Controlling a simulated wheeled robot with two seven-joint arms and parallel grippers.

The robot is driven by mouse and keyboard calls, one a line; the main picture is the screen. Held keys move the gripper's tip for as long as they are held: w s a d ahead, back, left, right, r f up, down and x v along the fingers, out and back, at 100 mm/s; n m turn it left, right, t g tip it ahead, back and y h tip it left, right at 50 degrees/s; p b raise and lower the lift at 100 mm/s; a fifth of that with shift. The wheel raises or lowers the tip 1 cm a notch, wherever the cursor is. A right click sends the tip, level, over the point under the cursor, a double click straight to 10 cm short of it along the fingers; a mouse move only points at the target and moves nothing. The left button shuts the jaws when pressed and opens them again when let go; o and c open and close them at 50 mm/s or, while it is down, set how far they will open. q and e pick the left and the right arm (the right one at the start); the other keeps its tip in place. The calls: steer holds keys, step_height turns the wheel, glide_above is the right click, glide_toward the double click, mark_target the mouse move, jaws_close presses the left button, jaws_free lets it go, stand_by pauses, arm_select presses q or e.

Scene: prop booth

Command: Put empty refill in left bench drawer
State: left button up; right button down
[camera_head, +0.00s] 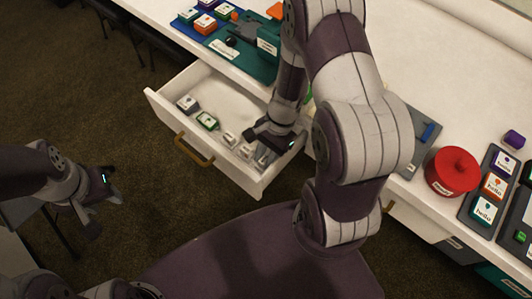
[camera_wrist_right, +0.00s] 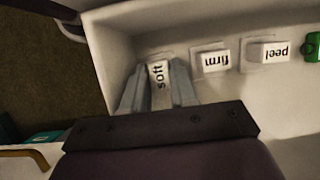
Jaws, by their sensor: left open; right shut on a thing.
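The open bench drawer (camera_head: 220,92) sticks out from the white bench, and its pale inner floor also shows in the right wrist view (camera_wrist_right: 195,28). My right gripper (camera_wrist_right: 158,92) reaches down into the drawer's right end. It is shut on a small white block labelled "soft" (camera_wrist_right: 158,75), low by the drawer floor. Whether the block touches the floor I cannot tell. No label reads "empty". My left gripper (camera_head: 108,182) is open and empty, left of the drawer over the carpet.
On the bench are a teal tray (camera_head: 238,62), a red round pot (camera_head: 453,172) and labelled blocks (camera_head: 485,210). The drawer's back is bare.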

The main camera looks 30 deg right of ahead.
steer(key=shift+f, duration=0.35)
steer(key=shift+s+r, duration=0.1)
steer(key=c, duration=0.8)
jaws_free()
steer(key=shift+a, duration=0.1)
steer(key=shift+c, duration=0.7)
steer(key=shift+s, duration=0.1)
